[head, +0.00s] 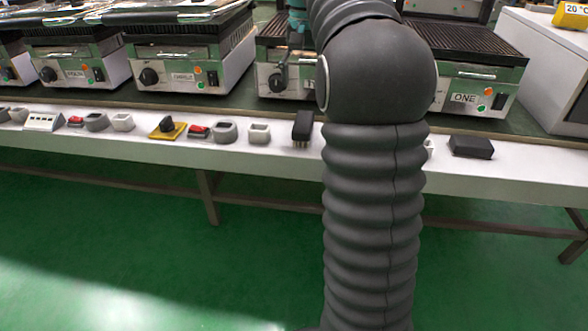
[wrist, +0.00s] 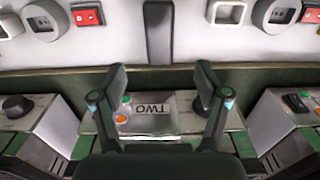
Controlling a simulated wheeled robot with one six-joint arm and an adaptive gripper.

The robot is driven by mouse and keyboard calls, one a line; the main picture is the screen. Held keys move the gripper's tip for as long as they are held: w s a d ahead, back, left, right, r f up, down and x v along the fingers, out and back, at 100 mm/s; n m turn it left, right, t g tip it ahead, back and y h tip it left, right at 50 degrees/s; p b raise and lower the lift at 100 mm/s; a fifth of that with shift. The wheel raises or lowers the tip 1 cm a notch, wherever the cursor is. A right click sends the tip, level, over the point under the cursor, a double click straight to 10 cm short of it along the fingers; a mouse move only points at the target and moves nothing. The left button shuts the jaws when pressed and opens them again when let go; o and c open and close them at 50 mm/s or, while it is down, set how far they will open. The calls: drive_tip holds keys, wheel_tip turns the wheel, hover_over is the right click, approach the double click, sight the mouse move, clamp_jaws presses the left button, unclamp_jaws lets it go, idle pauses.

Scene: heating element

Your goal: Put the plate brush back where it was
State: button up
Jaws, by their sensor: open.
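The likely plate brush (head: 303,128) is a dark block with pale bristles below it, on the white front ledge in the head view. It also shows as a dark upright bar at the top middle of the wrist view (wrist: 158,32). In the head view my arm hides part of the grill and most of my gripper.
The ledge (head: 510,172) holds several small parts: grey sockets (head: 260,133), red switches (head: 197,132), a yellow-based knob (head: 167,128) and a black block (head: 471,147). Several grills stand behind, including ONE (head: 478,90). A white cabinet (head: 540,70) stands at right. Green floor (head: 140,250) is clear.

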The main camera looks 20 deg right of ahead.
drive_tip(key=s+a+f+n+t, duration=0.2)
drive_tip(key=s+a+n+t, duration=0.15)
drive_tip(key=s+a, duration=0.95)
drive_tip(key=s+a+f+n+t, duration=0.2)
drive_tip(key=s+a+f+n, duration=0.1)
drive_tip(key=s+f, duration=0.7)
drive_tip(key=s, duration=0.4)
drive_tip(key=shift+s, duration=0.35)
drive_tip(key=shift+a, duration=0.1)
wheel_tip(320, 180, up, 2)
drive_tip(key=p, duration=0.2)
drive_tip(key=shift+r+p, duration=0.25)
drive_tip(key=shift+p, duration=0.1)
